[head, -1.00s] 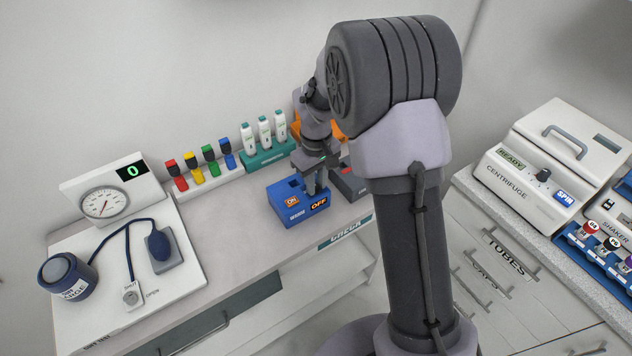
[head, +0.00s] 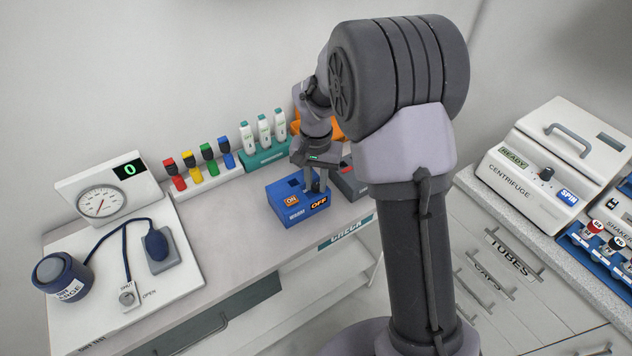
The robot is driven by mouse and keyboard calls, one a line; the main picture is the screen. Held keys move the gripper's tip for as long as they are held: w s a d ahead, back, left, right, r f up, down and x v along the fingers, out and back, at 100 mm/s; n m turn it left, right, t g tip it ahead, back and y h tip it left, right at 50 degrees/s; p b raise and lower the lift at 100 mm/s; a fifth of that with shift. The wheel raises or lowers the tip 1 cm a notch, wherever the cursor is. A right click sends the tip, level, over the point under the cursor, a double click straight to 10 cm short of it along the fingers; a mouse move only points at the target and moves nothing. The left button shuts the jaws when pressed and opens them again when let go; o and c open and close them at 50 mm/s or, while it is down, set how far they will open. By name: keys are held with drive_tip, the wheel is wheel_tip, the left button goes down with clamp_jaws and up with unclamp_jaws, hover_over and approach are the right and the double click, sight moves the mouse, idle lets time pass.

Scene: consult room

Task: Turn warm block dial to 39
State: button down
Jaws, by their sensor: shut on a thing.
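A teal rack (head: 266,156) with several white bottles stands behind the block. A white rack (head: 212,178) with coloured caps is left of it. A grey-and-red item (head: 349,182) sits close at the right. The pressure gauge board (head: 125,262) is at far left. Bench between is clear.

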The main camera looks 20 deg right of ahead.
sight(316, 185)
drive_tip(key=shift+m, duration=0.6)
drive_tip(key=c, duration=1.3)
unclamp_jaws()
drive_tip(key=shift+o, duration=0.2)
wheel_tip(316, 185, up, 18)
drive_tip(key=p, duration=0.5)
drive_tip(key=shift+f, duration=0.25)
